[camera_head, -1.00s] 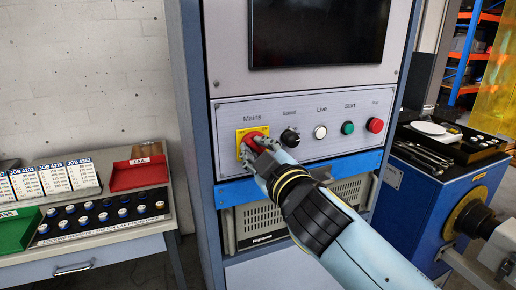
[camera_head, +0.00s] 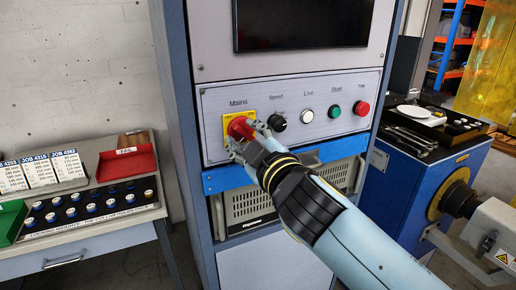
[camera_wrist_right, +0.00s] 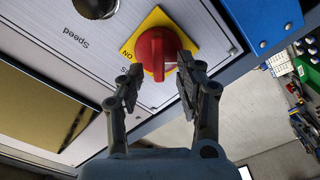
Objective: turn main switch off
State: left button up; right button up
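The main switch is a red rotary knob (camera_head: 240,127) on a yellow plate (camera_head: 226,119) under the label "Mains", at the left of the control panel. My right gripper (camera_head: 246,147) is in front of it, with its fingers at the lower part of the knob. In the right wrist view the red knob (camera_wrist_right: 157,52) lies between the two fingertips of my right gripper (camera_wrist_right: 159,72). The fingers are apart, one on each side of the knob, and do not look closed on it. I cannot tell the knob's setting. My left gripper is not in view.
Right of the knob are the black speed knob (camera_head: 279,122), a white live light (camera_head: 307,116), a green start button (camera_head: 334,111) and a red stop button (camera_head: 362,108). A blue rail (camera_head: 320,152) runs below the panel.

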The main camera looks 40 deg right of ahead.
jog(key=v, duration=1.1)
jog(key=shift+w, duration=0.1)
